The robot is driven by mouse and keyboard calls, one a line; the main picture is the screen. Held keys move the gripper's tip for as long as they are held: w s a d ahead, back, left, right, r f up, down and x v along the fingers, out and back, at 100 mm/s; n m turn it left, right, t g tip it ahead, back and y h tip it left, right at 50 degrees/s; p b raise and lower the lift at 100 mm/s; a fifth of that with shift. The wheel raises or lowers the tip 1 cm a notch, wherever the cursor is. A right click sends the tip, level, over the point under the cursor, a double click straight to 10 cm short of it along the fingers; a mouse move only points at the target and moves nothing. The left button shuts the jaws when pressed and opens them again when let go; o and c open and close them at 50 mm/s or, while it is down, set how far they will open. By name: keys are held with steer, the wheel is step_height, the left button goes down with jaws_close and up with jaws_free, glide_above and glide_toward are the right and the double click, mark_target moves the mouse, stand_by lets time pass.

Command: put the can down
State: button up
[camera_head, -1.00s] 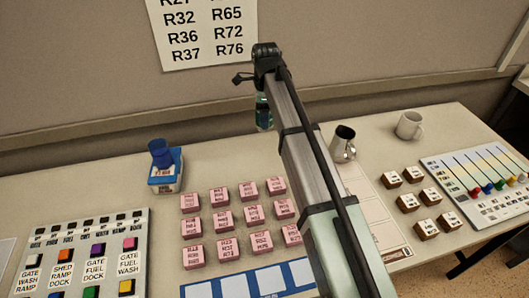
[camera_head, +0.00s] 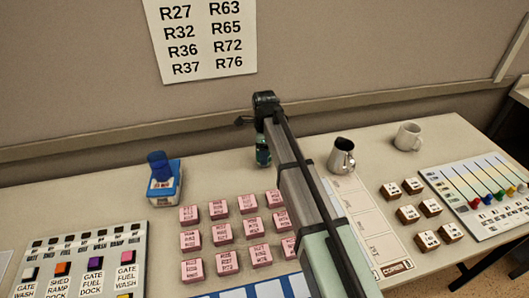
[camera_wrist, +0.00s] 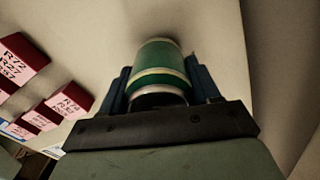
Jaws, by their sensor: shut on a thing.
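A green can with pale bands (camera_wrist: 160,68) is between the fingers of my gripper (camera_wrist: 162,85) in the wrist view. My gripper is shut on it. In the head view the can (camera_head: 262,152) shows just left of my arm, at the back of the table (camera_head: 225,172). It looks upright there, low over or on the tabletop; I cannot tell whether its base touches. My arm hides the fingers in the head view.
Rows of pink blocks (camera_head: 220,234) stand in front of the can. A blue-and-white box with a blue item on top (camera_head: 165,185) is to the left. A metal pitcher (camera_head: 342,158) and a white mug (camera_head: 408,137) stand to the right. The wall is close behind.

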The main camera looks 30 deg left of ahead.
steer(key=shift+f, duration=0.25)
steer(key=o, duration=1)
steer(key=shift+r, duration=0.1)
step_height(320, 180, up, 12)
steer(key=shift+r, duration=0.1)
stand_by(0.5)
